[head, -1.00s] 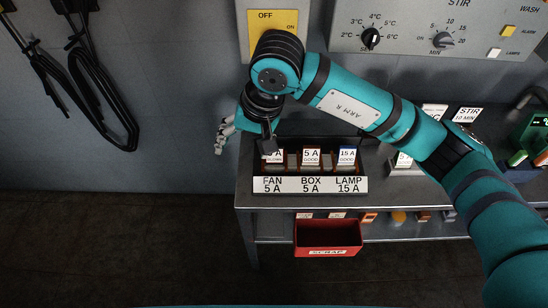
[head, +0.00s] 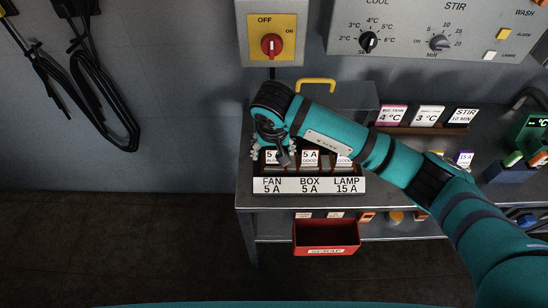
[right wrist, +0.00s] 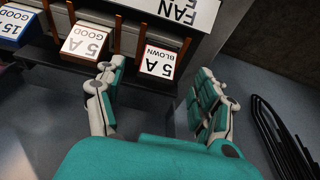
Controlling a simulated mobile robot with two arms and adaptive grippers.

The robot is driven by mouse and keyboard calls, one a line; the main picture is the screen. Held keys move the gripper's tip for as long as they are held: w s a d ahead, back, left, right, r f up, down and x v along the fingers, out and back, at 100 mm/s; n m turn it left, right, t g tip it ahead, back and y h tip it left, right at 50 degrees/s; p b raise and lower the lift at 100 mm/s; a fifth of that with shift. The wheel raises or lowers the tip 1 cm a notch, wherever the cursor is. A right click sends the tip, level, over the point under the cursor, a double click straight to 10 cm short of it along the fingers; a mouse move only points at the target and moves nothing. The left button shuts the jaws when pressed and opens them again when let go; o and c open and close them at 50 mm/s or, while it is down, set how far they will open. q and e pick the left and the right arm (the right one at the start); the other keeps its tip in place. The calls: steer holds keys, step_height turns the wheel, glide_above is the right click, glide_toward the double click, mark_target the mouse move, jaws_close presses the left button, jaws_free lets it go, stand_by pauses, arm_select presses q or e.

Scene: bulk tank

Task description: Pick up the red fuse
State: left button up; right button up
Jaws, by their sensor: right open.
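The red-edged fuse marked "5 A BLOWN" (right wrist: 158,62) sits upright in the FAN slot at the left end of the fuse block (head: 309,186). Its label also shows partly in the head view (head: 271,158), under my right arm. My right gripper (right wrist: 158,92) is open and empty, with one finger on each side of this fuse in the right wrist view. It also shows in the head view (head: 272,150), at the left end of the block. I see no contact with the fuse. My left gripper is not in view.
A "5 A GOOD" fuse (right wrist: 86,42) stands beside the blown one, close to one finger, and a "15 A GOOD" fuse (right wrist: 12,22) is beyond it. A red scrap bin (head: 326,237) hangs below the bench front. A switch box (head: 271,32) is on the wall behind.

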mark_target(274, 154)
steer(key=p+x, duration=0.1)
steer(key=x, duration=0.4)
steer(key=shift+w+d, duration=0.1)
steer(key=shift+c, duration=0.2)
steer(key=c, duration=1.2)
steer(key=shift+r, duration=0.15)
